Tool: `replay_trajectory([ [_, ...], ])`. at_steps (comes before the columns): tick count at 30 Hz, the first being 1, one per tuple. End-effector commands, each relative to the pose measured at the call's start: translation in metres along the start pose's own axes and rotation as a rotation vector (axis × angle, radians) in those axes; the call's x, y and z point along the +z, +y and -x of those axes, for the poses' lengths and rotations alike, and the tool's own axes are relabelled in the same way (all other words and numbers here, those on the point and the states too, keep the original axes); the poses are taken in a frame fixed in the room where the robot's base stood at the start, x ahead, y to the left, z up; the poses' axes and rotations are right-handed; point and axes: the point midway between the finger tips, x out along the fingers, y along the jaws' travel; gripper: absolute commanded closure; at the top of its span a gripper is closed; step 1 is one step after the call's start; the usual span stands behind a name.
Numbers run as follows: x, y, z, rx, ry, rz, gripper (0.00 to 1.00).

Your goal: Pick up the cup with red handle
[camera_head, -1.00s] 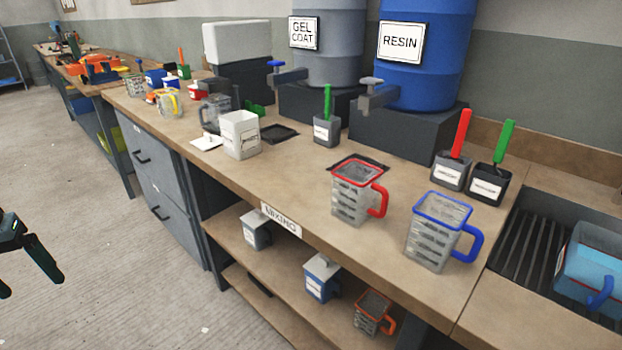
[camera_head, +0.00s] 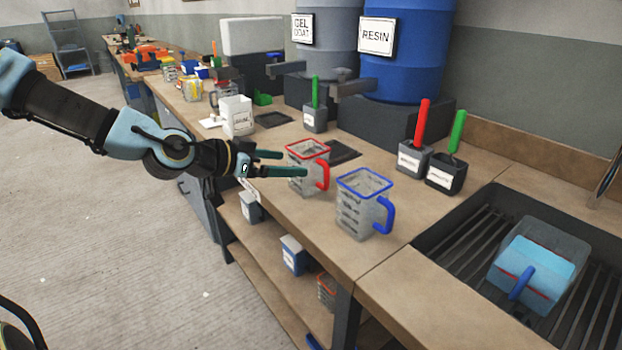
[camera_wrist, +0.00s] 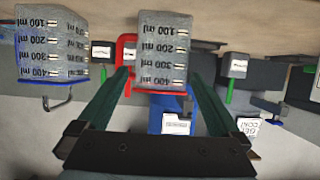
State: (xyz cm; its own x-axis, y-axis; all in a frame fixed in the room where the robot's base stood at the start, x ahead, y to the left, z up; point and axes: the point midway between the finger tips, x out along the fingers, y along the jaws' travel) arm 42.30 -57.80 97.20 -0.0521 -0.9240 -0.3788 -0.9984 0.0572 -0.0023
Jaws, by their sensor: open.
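The clear measuring cup with the red rim and red handle (camera_head: 305,184) stands upright on the worktop. In the wrist view, which looks upside down, the same cup (camera_wrist: 163,45) appears between and just past my fingertips. Its red handle also shows there, left of the cup body. My gripper (camera_head: 292,163) is open and level at the cup's left side. One finger overlaps the cup in the head view. I cannot tell whether it touches. In the wrist view, my gripper (camera_wrist: 159,76) holds nothing.
A blue-handled cup (camera_head: 358,213) stands close on the right. Brush pots with red (camera_head: 415,160) and green (camera_head: 446,172) handles stand behind. A white container (camera_head: 237,118) is to the left. A sink (camera_head: 430,240) holds a light-blue item. Drums rise behind.

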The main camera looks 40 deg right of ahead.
Motion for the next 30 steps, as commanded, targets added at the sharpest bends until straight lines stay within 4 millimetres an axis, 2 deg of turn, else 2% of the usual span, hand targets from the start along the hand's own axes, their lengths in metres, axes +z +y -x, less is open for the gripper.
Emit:
replay_trajectory([
  [3, -0.001, 0.001, -0.017, 0.004, -0.001, 0.001, 0.0],
  [13, -0.003, 0.001, -0.041, 0.004, -0.003, 0.003, 0.0],
  [21, -0.004, -0.001, -0.076, 0.002, -0.004, 0.003, 0.0],
  [30, -0.002, -0.001, -0.082, 0.001, -0.005, 0.002, 0.0],
])
